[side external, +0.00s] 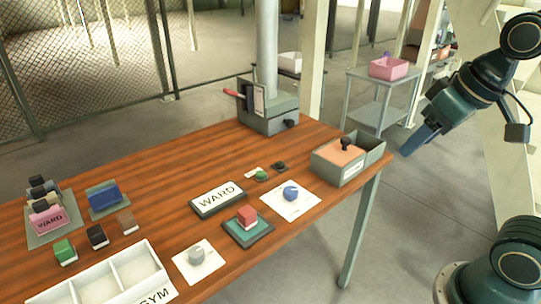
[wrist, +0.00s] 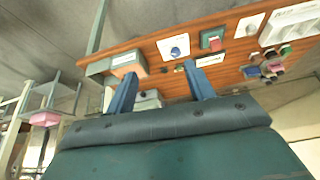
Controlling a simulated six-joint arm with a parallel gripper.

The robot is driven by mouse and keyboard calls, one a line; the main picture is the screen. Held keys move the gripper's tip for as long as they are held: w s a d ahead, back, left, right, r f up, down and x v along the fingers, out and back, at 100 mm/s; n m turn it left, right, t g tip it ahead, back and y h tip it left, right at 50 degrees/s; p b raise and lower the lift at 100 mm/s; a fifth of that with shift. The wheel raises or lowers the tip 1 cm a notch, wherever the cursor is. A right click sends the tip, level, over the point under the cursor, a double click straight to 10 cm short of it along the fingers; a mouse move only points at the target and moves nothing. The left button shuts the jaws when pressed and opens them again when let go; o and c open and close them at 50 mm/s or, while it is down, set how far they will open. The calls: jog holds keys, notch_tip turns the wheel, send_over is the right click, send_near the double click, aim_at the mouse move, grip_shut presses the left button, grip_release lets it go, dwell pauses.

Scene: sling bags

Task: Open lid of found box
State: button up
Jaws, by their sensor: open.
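A grey box (side external: 337,172) stands at the right end of the wooden table, with a tan-orange top and a black knob on it. I cannot tell whether the tan top is a lid. The box also shows in the wrist view (wrist: 127,62), beyond the left finger. My gripper (side external: 408,148) is in the air to the right of the box, apart from it. In the wrist view its two blue fingers (wrist: 159,70) are spread with nothing between them.
The table (side external: 150,170) holds a WARD sign (side external: 217,198), a blue item on white paper (side external: 290,196), a red-topped block (side external: 247,216) and a white divided tray (side external: 105,280). A grey device with a red handle (side external: 268,113) stands behind. A pink bin (side external: 389,68) is on a far cart.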

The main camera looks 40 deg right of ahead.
jog(key=w+d+r+m+g, duration=0.1)
jog(key=w+d+r+m, duration=0.2)
jog(key=w, duration=0.5)
jog(key=m+g, duration=0.4)
jog(key=m, duration=0.1)
send_over(346, 138)
notch_tip(346, 138, down, 8)
jog(key=shift+s+a+f, duration=0.1)
jog(key=shift+f, duration=0.05)
notch_tip(346, 138, down, 14)
jog(key=shift+r, duration=0.2)
